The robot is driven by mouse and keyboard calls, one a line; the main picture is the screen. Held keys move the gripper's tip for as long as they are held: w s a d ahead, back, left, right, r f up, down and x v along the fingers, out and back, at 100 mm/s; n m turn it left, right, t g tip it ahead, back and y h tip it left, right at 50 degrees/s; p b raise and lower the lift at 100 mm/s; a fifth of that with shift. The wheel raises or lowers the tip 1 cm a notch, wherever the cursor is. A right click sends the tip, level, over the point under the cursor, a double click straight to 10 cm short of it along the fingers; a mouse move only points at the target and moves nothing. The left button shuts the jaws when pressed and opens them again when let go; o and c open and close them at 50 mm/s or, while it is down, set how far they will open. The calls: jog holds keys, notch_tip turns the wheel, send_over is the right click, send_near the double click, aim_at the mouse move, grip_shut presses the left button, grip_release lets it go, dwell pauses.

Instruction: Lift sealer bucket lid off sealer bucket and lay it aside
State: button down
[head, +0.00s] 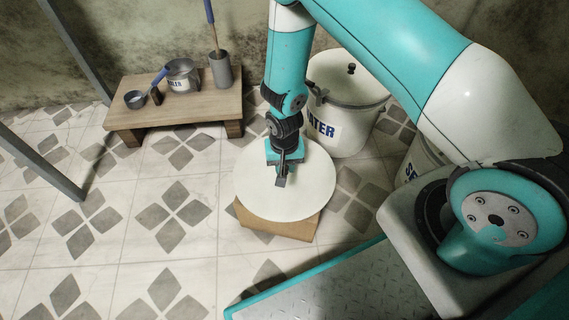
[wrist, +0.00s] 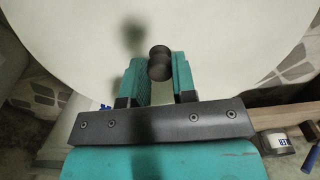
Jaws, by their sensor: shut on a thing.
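The sealer bucket lid (head: 258,195) is a wide white disc, low over a small wooden stand (head: 265,220) in the head view. I cannot tell whether it touches the stand. My gripper (head: 283,180) is above the lid, shut on its dark round knob (wrist: 160,62), which sits between the teal fingers in the wrist view. The white lid (wrist: 70,45) fills much of that view. The sealer bucket (head: 413,166), marked "SE", stands to the right, mostly hidden behind my arm and base.
A white bucket marked "WATER" (head: 345,135) with its own knobbed lid stands behind the lid. A low wooden bench (head: 190,108) at the back left holds a pan, a sealer pot (head: 181,78) and a grey cup with a blue-handled tool. Tiled floor left of the stand is clear.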

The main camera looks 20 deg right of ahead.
jog(key=shift+f+b, duration=0.3)
jog(key=shift+f, duration=0.3)
jog(key=c, duration=0.8)
grip_release()
jog(key=shift+c, duration=0.2)
jog(key=shift+r, duration=0.1)
notch_tip(320, 180, up, 17)
jog(key=p, duration=0.8)
jog(key=shift+r, duration=0.15)
